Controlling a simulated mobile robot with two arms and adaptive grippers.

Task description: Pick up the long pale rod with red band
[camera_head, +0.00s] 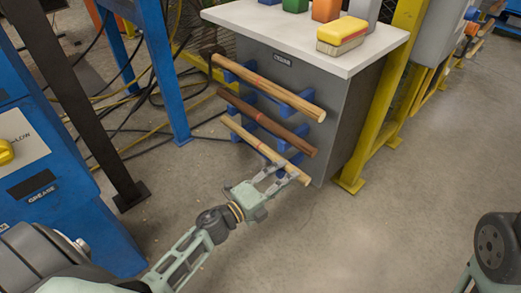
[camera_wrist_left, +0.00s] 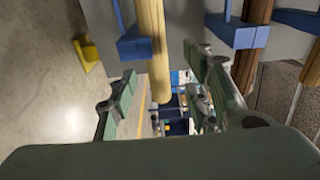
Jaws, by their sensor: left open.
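Three rods lie on blue brackets on the side of a grey cabinet. The lowest is a pale rod (camera_head: 243,133) with a reddish band near its middle. The top one is also a pale rod (camera_head: 295,101), with a faint reddish mark. Between them is a dark brown rod (camera_head: 290,138). My left gripper (camera_head: 279,178) is open at the right end of the lowest pale rod. In the left wrist view, that pale rod (camera_wrist_left: 152,45) extends into the gap between the open fingers (camera_wrist_left: 165,98), apparently without being clamped. My right gripper is not in view.
Blue brackets (camera_wrist_left: 134,43) hold the rods close to the grey cabinet (camera_head: 334,144). Its white top (camera_head: 265,21) carries a yellow brush (camera_head: 342,35) and coloured blocks. A yellow post (camera_head: 384,105) stands at right. Cables (camera_head: 125,120) lie at left; the floor in front is clear.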

